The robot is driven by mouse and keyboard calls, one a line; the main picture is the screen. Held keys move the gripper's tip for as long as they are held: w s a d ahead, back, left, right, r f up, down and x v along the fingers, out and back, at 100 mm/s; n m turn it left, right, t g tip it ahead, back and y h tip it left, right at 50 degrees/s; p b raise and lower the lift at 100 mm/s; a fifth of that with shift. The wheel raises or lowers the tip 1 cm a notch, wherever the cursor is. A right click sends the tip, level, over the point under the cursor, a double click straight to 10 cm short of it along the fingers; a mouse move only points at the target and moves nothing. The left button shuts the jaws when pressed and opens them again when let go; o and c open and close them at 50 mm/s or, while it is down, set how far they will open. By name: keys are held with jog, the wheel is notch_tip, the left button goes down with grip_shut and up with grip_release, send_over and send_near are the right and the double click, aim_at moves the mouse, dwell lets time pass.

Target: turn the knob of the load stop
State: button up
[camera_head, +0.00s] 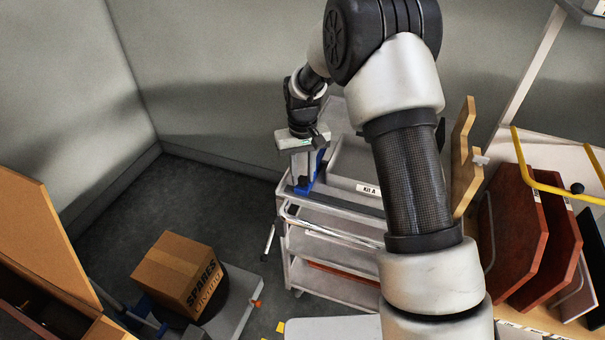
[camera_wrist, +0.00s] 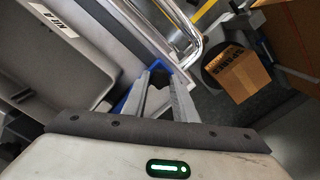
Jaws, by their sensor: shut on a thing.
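The blue load stop (camera_head: 305,189) sits at the left end of the grey cart's top shelf, mostly covered by my gripper. Its blue body also shows in the wrist view (camera_wrist: 125,103) beside and beyond my fingers. My gripper (camera_head: 296,179) points down onto it from above. In the wrist view my gripper's two fingers (camera_wrist: 160,78) reach to the load stop and are closed on its knob, with a small dark gap between them. The knob itself is mostly hidden by the fingers, so its turn angle cannot be told.
The grey cart (camera_head: 340,222) has a metal handle bar (camera_head: 335,232) close to the load stop. A grey tray (camera_wrist: 55,60) lies beside my gripper. A cardboard box (camera_head: 178,272) stands on a low platform at the left. Wooden boards (camera_head: 515,225) stand at the right.

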aim_at(303, 179)
jog(key=shift+m, duration=1.9)
jog(key=o, duration=1)
jog(key=shift+o, duration=0.2)
notch_tip(303, 179, up, 18)
jog(key=p, duration=0.2)
jog(key=shift+f, duration=0.25)
